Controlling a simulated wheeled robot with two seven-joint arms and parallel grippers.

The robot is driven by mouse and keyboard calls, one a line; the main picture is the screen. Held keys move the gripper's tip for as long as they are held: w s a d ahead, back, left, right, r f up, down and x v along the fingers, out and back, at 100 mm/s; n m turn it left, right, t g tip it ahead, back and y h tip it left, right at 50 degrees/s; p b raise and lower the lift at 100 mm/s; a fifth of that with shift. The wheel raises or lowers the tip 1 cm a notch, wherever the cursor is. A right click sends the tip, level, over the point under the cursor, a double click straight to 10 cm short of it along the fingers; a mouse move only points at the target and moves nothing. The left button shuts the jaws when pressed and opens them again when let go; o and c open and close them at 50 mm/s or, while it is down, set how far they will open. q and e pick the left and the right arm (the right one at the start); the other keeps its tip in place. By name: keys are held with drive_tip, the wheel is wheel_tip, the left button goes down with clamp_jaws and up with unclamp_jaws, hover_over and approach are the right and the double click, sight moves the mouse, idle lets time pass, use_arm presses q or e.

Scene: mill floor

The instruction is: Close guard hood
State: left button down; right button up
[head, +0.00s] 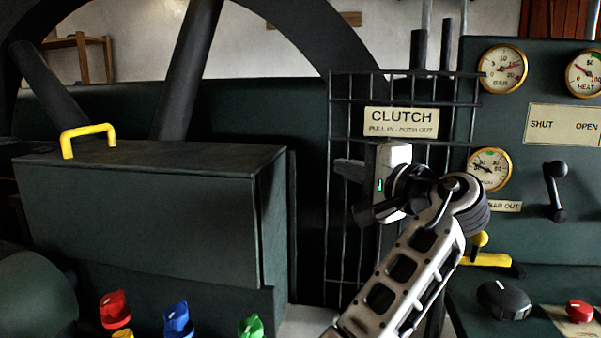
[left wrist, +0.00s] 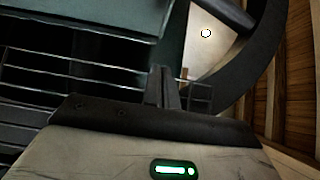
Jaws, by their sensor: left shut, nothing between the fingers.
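The guard hood appears to be the big dark green box (head: 140,215) at the left of the head view, with a yellow handle (head: 88,131) standing on its top. My left gripper (head: 345,168) is right of the box, in front of the wire grating and below the CLUTCH sign. Its fingers point left toward the box, shut and empty, clear of the handle. In the left wrist view the shut fingers (left wrist: 163,85) show beneath a green panel edge (left wrist: 110,18), probably the box. The handle is not seen there. My right gripper is not in view.
A wire grating (head: 338,250) stands behind my arm, with the CLUTCH sign (head: 401,122). A large dark wheel (head: 335,45) rises behind. Red (head: 115,310), blue (head: 177,320) and green (head: 250,327) knobs sit below the box. A gauge panel (head: 540,75) with a black lever (head: 555,190) is at right.

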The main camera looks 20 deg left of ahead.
use_arm(q)
drive_tip(key=p, duration=0.2)
approach(281, 153)
drive_tip(key=w+x, duration=0.1)
drive_tip(key=x, duration=0.4)
drive_tip(key=shift+s+a, duration=0.25)
drive_tip(key=shift+a, duration=0.1)
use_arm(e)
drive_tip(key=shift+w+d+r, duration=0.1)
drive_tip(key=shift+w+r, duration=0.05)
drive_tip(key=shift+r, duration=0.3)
